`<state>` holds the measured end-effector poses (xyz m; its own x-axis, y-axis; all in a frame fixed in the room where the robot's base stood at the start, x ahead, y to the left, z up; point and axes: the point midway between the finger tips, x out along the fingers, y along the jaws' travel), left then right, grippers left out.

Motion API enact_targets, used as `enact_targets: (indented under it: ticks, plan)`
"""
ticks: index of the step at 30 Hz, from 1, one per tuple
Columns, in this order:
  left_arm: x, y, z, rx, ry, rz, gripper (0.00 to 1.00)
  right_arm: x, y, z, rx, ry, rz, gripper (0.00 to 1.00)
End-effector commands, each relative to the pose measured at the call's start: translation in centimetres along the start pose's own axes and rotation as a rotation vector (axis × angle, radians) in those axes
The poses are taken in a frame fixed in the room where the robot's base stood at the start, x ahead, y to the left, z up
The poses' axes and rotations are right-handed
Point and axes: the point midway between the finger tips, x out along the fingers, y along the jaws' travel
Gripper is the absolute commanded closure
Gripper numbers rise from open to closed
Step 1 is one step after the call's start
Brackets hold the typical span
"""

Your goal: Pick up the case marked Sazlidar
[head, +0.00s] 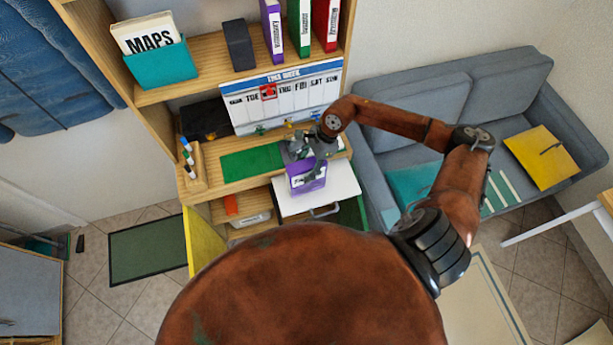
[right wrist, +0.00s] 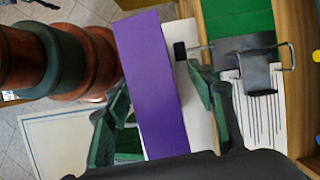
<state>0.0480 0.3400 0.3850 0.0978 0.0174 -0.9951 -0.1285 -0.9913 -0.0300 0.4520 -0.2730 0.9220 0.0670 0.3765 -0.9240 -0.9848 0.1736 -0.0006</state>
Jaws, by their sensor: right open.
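A purple case (head: 307,182) with a white label stands at the front of the desk, by the white drawer; its lettering is too small to read for sure. My right gripper (head: 308,158) is above it and partly covers its top. In the right wrist view the purple case (right wrist: 155,85) lies between the two spread green-padded fingers of my right gripper (right wrist: 162,112). The gripper is open, and I cannot tell whether a finger touches the case. My left gripper is not in view.
Purple (head: 272,30), green (head: 300,27) and red (head: 326,24) binders stand on the upper shelf. A weekly calendar (head: 282,98) leans behind the desk. A pen holder (head: 193,172) is on its left. A green mat (head: 252,163) lies bare. A grey sofa (head: 420,95) is right.

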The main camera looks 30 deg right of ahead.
Motion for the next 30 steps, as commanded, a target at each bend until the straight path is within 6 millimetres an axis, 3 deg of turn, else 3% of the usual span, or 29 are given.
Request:
enact_targets:
  ticks: [6, 10, 30]
  plan:
    - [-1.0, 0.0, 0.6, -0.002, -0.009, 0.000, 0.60, 3.2, 0.4, 0.4, -0.001, -0.003, 0.002, 0.49]
    - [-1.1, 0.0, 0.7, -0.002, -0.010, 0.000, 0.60, 4.3, 0.4, 0.2, -0.001, -0.001, 0.002, 0.49]
    - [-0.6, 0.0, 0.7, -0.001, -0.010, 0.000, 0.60, 4.7, 0.4, 0.1, -0.002, 0.000, 0.001, 0.49]
